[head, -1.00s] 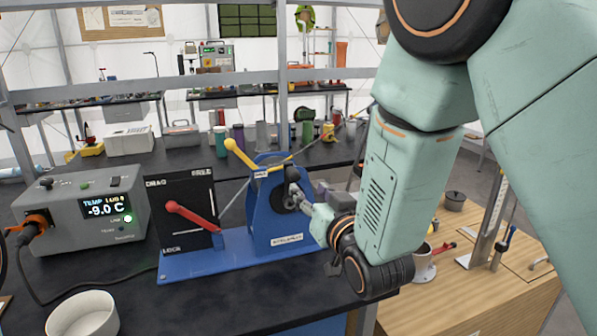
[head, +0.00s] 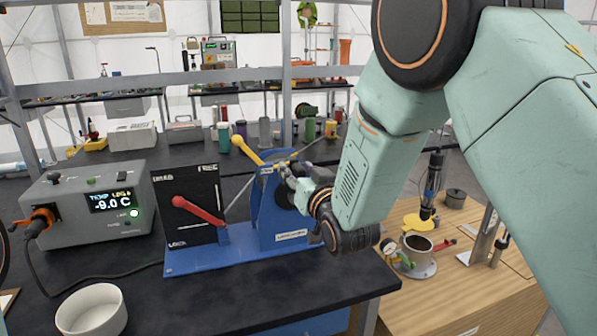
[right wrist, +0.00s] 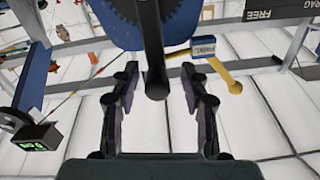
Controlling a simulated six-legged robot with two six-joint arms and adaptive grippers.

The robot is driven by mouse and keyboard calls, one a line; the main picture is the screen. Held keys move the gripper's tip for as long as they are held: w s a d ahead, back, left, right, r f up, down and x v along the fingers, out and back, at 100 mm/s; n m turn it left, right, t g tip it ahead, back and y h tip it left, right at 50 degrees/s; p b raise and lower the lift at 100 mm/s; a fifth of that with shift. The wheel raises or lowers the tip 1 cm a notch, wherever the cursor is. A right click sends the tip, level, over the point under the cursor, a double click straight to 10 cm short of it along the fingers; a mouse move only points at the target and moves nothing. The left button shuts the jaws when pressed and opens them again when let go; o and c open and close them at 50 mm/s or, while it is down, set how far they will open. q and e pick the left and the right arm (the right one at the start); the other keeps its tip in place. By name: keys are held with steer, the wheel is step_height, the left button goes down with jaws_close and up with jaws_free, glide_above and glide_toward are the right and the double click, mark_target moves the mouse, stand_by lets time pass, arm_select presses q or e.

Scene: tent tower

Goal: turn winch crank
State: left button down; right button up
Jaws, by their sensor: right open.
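The blue winch (head: 268,223) stands on a blue base on the dark bench in the head view. It has a red lever (head: 198,211) on a black panel and a yellow-knobbed lever (head: 247,151) at the top. My right gripper (head: 289,174) is at the winch's right side and hides most of the crank in the head view. In the right wrist view, the dark crank handle (right wrist: 155,70) lies between the two open fingers (right wrist: 158,103), with gaps on both sides. The yellow lever (right wrist: 227,76) shows to the right of the fingers there. My left gripper is not in view.
A grey temperature box (head: 88,208) stands left of the winch, and a white bowl (head: 91,311) sits at the front left. Bare dark bench lies in front of the winch.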

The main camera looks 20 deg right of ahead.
steer(key=shift+w+d+f, duration=0.15)
steer(key=shift+d, duration=0.15)
steer(key=shift+c, duration=0.7)
steer(key=shift+a, duration=0.3)
steer(key=c, duration=0.4)
steer(key=shift+d, duration=0.15)
jaws_close()
